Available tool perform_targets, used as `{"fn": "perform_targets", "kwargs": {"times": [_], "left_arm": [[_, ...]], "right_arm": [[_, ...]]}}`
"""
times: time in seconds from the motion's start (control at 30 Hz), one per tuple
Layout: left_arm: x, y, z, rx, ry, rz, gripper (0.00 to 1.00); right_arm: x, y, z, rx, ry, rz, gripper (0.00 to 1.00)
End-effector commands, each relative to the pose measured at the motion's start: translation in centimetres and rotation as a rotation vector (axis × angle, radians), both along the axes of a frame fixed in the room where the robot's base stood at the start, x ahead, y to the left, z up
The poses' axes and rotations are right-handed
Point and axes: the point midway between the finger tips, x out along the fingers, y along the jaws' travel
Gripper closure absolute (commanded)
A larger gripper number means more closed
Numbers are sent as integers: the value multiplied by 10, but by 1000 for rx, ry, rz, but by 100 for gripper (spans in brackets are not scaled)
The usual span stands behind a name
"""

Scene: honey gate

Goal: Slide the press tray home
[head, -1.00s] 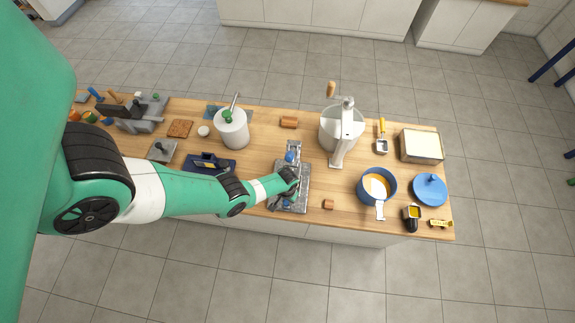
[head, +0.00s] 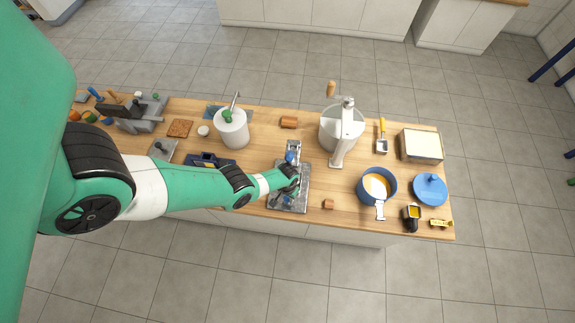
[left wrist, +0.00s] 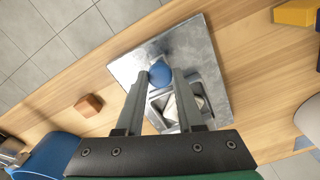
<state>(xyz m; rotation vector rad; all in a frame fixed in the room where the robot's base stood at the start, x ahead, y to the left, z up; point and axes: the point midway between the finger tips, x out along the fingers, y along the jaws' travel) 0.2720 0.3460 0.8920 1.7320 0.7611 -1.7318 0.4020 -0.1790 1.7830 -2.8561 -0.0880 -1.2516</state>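The metal press (head: 301,198) is a grey plate with a narrow rail section (head: 294,146) at its far end. Two blue knobs show on it, a far one (head: 290,158) and a near one (head: 288,201). My left gripper (head: 291,184) is low over the plate, between these knobs in the picture. In the left wrist view, the fingers (left wrist: 161,74) are apart, with a blue knob (left wrist: 160,73) between their tips; contact is unclear. A recessed tray-like part (left wrist: 184,102) with a pale piece shows behind the right finger. My right gripper is out of view.
A small brown block (head: 328,204) and a blue pot (head: 364,193) stand right of the press. A white crank machine (head: 342,130) stands behind right. A dark blue tray (head: 212,160) lies to the left, under my arm. The counter's front edge is close.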

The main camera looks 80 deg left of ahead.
Motion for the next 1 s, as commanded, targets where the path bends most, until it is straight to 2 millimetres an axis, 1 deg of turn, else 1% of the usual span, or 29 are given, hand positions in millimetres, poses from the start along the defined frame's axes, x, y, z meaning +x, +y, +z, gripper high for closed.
{"fn": "perform_targets", "kwargs": {"times": [0.03, 0.1, 0.17, 0.4, 0.5, 1.0], "left_arm": [[0, 0, 0, 0, 0, -1, 56], [0, 0, 0, 0, 0, 0, 44], [0, 0, 0, 0, 0, 0, 33], [0, 0, 0, 0, 0, 0, 33], [0, 0, 3, 0, 0, 0, 33], [3, 2, 52, 3, -6, 1, 33]], "right_arm": [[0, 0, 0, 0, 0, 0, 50], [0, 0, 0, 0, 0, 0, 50], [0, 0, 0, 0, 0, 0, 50], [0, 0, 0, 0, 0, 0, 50], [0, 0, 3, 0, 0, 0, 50], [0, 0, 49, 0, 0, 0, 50]]}}
